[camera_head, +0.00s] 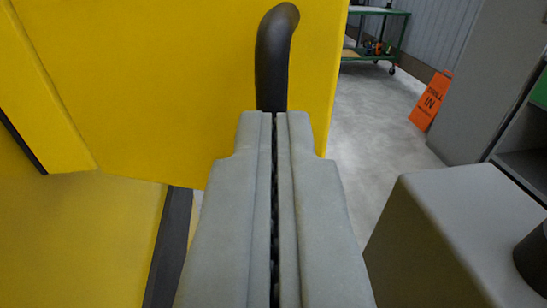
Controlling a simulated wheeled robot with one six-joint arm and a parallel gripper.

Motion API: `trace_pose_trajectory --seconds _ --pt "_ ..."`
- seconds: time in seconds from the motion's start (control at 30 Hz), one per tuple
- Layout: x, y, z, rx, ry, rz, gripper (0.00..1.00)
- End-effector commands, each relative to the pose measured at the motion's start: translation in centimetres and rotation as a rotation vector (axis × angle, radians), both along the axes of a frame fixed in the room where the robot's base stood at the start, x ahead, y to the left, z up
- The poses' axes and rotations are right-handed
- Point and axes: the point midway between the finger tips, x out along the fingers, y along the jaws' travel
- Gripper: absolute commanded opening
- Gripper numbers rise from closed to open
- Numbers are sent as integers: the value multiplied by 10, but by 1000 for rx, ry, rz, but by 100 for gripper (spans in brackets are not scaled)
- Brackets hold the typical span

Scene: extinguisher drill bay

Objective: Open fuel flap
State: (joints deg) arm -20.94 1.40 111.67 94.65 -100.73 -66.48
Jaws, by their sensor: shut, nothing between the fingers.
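A yellow panel (180,75), which looks like the fuel flap, fills the upper left and middle of the view. Its right edge stands clear against the floor behind. A dark, curved handle (273,50) is on the panel near that right edge. My gripper (275,116) is shut, with nothing between its fingers. Its tips are at the lower end of the handle in the picture. They hide that end, and I cannot tell whether they touch it. A gap shows below the panel, with a dark strip (172,240) beside a yellow surface (85,240).
Grey floor (375,125) lies open beyond the panel's right edge. A green-framed wheeled cart (402,45) stands at the back. An orange sign (431,100) with "DRILL IN" lettering leans near a grey cabinet (490,80) at the right.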

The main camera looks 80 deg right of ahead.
Motion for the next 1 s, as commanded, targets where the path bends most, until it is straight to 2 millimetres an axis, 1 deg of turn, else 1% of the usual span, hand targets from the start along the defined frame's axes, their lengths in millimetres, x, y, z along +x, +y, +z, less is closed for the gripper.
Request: trace_pose_trajectory --seconds 0.27,0.43,0.83,1.0 --pt "0 0 0 0 0 1 0" --pt "-3 -6 1 -1 -1 31 0" --pt "-15 -45 1 -1 -1 234 0" --pt "-16 -61 0 -1 0 249 0"
